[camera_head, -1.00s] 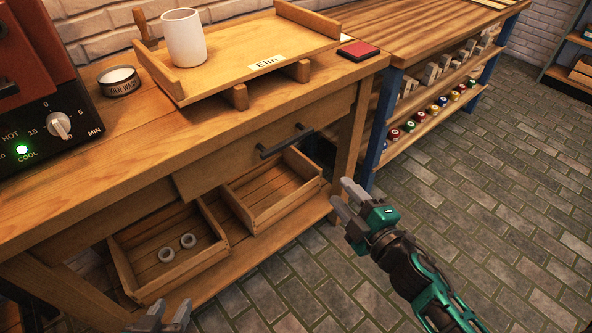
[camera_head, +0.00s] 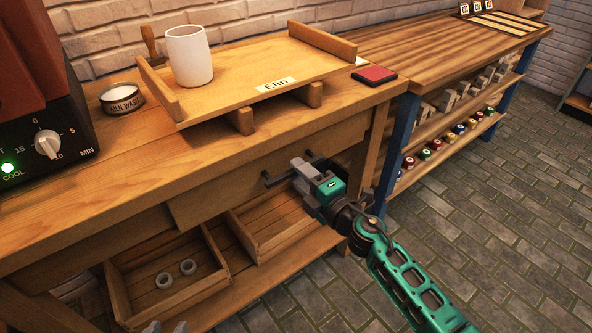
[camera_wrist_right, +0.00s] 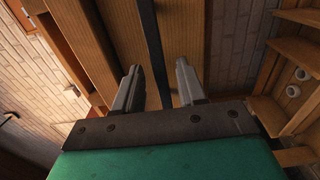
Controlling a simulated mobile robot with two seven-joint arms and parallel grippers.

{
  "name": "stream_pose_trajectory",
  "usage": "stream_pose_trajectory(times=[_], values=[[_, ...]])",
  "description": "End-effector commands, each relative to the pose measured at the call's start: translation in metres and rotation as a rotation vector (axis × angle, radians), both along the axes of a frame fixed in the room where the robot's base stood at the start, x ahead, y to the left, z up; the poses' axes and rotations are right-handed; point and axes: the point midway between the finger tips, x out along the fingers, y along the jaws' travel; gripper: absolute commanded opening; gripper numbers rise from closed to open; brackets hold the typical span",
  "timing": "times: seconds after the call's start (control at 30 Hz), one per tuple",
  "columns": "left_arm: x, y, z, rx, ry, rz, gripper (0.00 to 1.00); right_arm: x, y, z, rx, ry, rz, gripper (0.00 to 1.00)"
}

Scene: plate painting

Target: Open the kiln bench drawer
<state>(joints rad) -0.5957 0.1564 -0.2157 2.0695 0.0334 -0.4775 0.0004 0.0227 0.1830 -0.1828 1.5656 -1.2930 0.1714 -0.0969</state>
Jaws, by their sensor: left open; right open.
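The kiln bench drawer (camera_head: 222,188) is a wooden front under the bench top, with no open gap visible. Its dark bar handle (camera_head: 272,180) shows in the head view, partly hidden by my right gripper (camera_head: 300,172). In the right wrist view the handle (camera_wrist_right: 150,40) is a dark bar running between the two fingers of the right gripper (camera_wrist_right: 157,70). The right fingers are open, on either side of the bar; contact cannot be told. Only the tips of my left gripper (camera_head: 166,327) show at the bottom edge of the head view, apart from the drawer.
The wooden bench (camera_head: 60,205) carries a tray (camera_head: 245,92) with a white mug (camera_head: 189,56), a kiln wash tin (camera_head: 122,98) and a red pad (camera_head: 375,75). The kiln (camera_head: 45,120) stands left. Open crates (camera_head: 118,290) sit on the lower shelf. Floor (camera_head: 480,230) is clear at right.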

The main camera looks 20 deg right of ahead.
Motion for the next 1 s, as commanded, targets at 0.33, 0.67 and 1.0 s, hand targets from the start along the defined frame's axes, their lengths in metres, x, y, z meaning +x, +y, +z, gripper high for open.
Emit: stream_pose_trajectory(times=[0.33,0.67,1.0], values=[[0.0,0.0,-0.003,-0.001,0.0,0.002,0.43,0.02,0.007,0.0,0.001,0.0,-0.001,0.4],[0.001,-0.002,-0.002,-0.008,-0.001,0.008,0.43,0.02,0.007,0.0,0.002,0.001,-0.001,0.28],[0.003,-0.002,-0.001,-0.009,-0.005,0.007,0.43,0.02,0.007,0.0,0.002,0.001,-0.001,0.0]])
